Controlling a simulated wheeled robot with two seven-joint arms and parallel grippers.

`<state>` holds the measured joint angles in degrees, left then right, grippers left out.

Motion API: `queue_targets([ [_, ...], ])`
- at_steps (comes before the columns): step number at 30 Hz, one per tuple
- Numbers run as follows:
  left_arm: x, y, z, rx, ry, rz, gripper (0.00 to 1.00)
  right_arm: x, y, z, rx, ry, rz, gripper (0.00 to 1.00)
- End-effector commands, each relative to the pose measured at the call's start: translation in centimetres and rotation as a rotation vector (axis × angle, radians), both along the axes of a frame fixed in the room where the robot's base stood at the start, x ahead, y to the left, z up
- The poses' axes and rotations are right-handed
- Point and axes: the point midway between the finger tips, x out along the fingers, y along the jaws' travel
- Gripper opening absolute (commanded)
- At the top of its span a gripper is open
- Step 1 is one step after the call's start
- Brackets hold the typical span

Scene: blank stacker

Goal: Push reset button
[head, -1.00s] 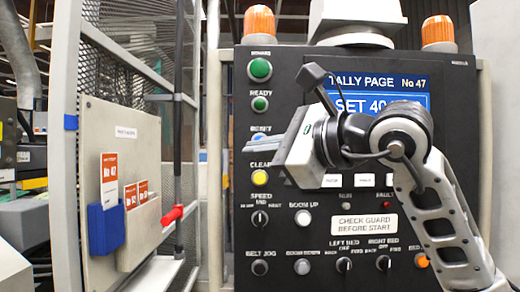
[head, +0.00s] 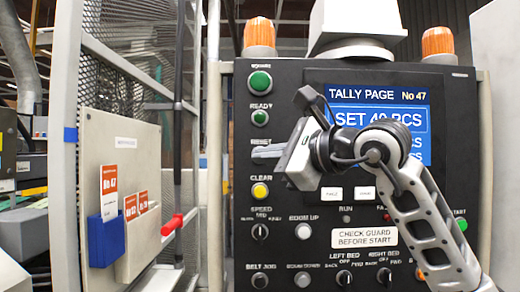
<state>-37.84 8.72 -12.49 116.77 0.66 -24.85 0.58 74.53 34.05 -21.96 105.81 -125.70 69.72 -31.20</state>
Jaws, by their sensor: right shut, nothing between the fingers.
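The dark control panel (head: 290,240) faces me, with a column of buttons on its left side. The RESET label (head: 257,141) is between the green READY button (head: 260,118) and the yellow CLEAR button (head: 260,190). My right gripper (head: 254,153) is shut and empty, its fingertips pointing left just below the RESET label. The fingers cover the place of the reset button, so I cannot tell whether they touch it. My left gripper is not in view.
A screen (head: 380,118) reading "SET 40 PCS" is partly behind my right arm. Orange beacons (head: 259,35) top the panel. At left stand a mesh guard (head: 120,80), a board with a blue card holder (head: 106,243) and a red handle (head: 171,225).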

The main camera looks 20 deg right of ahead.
Motion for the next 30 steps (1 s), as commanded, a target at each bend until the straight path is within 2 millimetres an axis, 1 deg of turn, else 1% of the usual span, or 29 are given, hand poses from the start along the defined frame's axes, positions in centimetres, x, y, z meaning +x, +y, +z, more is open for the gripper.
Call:
queue_targets([
  [1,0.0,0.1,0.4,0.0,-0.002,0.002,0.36,0.7,-0.2,0.2,0.002,0.003,-0.001,0.0],
  [3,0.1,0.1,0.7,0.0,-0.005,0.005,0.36,1.4,-0.4,0.2,0.0,0.002,0.0,0.0],
  [9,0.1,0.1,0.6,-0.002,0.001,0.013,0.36,2.8,-0.8,0.0,0.0,0.002,0.0,0.0],
  [15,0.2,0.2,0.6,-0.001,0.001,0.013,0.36,3.1,-0.9,0.0,0.0,-0.001,0.001,0.0],
  [30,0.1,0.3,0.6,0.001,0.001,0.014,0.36,3.0,-0.9,0.0,-0.001,0.0,0.0,0.0],
])
